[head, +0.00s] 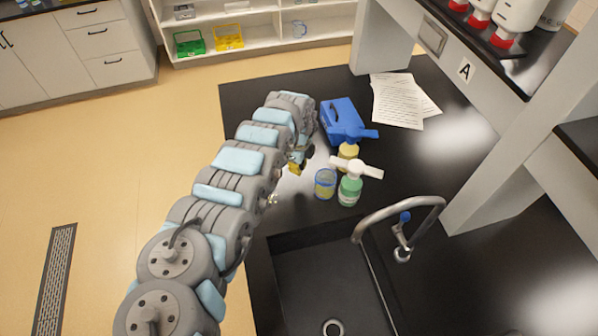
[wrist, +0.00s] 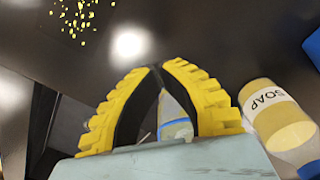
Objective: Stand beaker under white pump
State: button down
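The beaker (head: 325,184), clear with blue and yellowish colouring, stands on the black bench left of the green bottle (head: 349,191). That bottle carries the white pump (head: 357,169), whose nozzle points left; the beaker is close to the nozzle, but I cannot tell whether it is directly below. A yellowish soap bottle (head: 348,151) with a blue pump (head: 352,133) is behind. My gripper (head: 296,164) is left of the beaker, apart from it. In the wrist view its yellow fingers (wrist: 158,68) meet at the tips; a clear, blue-banded thing (wrist: 177,130) shows partly through the gap.
The soap bottle (wrist: 283,118) is close to the right finger in the wrist view. A blue caddy (head: 341,112) and papers (head: 402,100) lie behind. A sink (head: 300,275) with a curved tap (head: 400,207) is in front. Upright shelf posts (head: 490,165) stand at the right.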

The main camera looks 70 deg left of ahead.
jog(key=shift+r, duration=2.2)
